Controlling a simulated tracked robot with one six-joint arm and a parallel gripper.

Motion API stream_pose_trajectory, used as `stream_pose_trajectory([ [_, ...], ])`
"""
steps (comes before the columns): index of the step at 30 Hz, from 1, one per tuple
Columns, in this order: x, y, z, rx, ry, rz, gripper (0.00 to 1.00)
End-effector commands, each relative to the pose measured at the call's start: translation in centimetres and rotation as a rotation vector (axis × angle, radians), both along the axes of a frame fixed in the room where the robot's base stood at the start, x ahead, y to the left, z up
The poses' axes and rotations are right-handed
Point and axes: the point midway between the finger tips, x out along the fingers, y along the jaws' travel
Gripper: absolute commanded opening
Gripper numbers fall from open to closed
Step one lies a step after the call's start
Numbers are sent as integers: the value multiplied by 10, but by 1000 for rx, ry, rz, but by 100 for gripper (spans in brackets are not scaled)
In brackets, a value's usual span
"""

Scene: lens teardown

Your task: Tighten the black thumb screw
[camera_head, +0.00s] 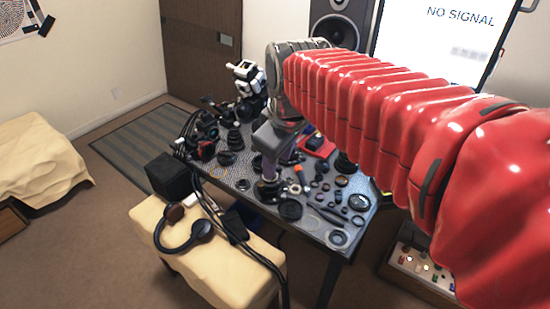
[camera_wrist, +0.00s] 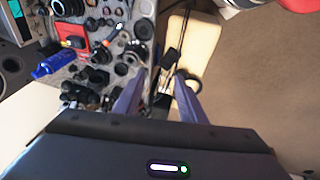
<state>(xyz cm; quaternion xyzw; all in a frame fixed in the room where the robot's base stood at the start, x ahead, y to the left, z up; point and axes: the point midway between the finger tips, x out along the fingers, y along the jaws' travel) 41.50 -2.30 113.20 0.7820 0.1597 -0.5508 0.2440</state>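The black thumb screw cannot be told apart from the many small dark parts on the dark worktable (camera_head: 240,180). In the head view my gripper (camera_head: 268,172) points down over the middle of the table, close above a dark round part (camera_head: 268,190). Whether it touches that part cannot be told. In the wrist view the two purple fingers of my gripper (camera_wrist: 160,80) stand apart, and nothing shows held between them. The table's edge and a dark object lie beyond the fingertips there.
Lens rings and tools crowd the table, with a red tray (camera_head: 318,145) behind my gripper. A blue bottle (camera_wrist: 55,64) shows in the wrist view. A black box (camera_head: 168,175) stands at left.

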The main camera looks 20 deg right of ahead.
Motion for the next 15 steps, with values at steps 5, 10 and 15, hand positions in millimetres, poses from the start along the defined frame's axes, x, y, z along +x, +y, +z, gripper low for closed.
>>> stream_pose_trajectory([
  [5,40,-11,1,-58,49,160,37],
  [10,77,-21,-2,-106,92,320,37],
  [15,114,-33,-11,-147,134,483,37],
])
